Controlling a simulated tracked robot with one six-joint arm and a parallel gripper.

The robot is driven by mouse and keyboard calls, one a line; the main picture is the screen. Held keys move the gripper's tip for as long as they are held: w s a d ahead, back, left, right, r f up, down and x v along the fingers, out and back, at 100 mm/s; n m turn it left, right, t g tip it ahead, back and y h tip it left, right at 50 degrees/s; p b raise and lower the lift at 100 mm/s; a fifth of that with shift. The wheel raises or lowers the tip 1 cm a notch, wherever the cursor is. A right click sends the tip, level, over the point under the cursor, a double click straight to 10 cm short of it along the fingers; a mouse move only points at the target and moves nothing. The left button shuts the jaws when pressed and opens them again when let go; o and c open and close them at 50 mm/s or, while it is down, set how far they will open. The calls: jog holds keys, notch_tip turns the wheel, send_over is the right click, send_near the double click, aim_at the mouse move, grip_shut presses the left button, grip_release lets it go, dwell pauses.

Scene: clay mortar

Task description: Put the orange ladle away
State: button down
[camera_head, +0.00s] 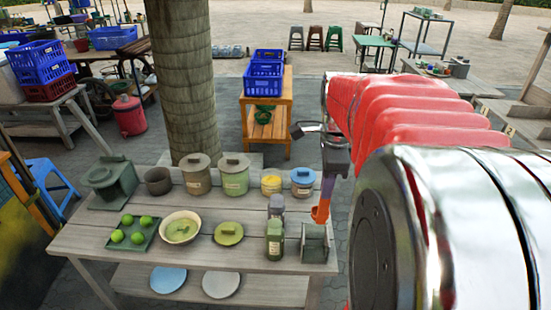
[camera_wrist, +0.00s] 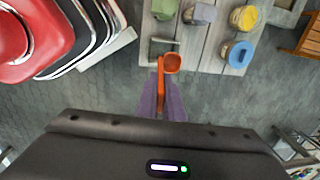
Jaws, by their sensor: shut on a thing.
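The orange ladle (camera_head: 322,212) hangs from my gripper (camera_head: 327,190) with its bowl low, near the right end of the wooden table. It also shows in the wrist view (camera_wrist: 172,63), its handle between the purple fingers of my gripper (camera_wrist: 160,88). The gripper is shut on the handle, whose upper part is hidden. A small grey-green open-fronted holder (camera_head: 314,244) stands at the table's front right corner, below and in front of the ladle in the head view. It also shows in the wrist view (camera_wrist: 163,46). I cannot tell whether ladle and holder touch.
The table (camera_head: 75,240) carries a green bottle (camera_head: 274,240), a grey-purple jar (camera_head: 276,205), lidded pots (camera_head: 234,180), a blue-lidded jar (camera_head: 302,182), a bowl (camera_head: 180,228) and a tray of limes (camera_head: 148,243). A tree trunk (camera_head: 185,80) rises behind. Paving beyond the right edge is clear.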

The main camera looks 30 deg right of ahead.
jog(key=shift+w+f, duration=0.1)
jog(key=shift+w, duration=0.05)
dwell(0.3)
jog(key=shift+f, duration=6.75)
jog(key=c, duration=1.8)
grip_release()
notch_tip(320, 180, up, 14)
jog(key=f, duration=0.1)
send_over(320, 223)
jog(key=s+a, duration=0.2)
jog(key=s, duration=0.1)
jog(key=shift+w+r, duration=0.25)
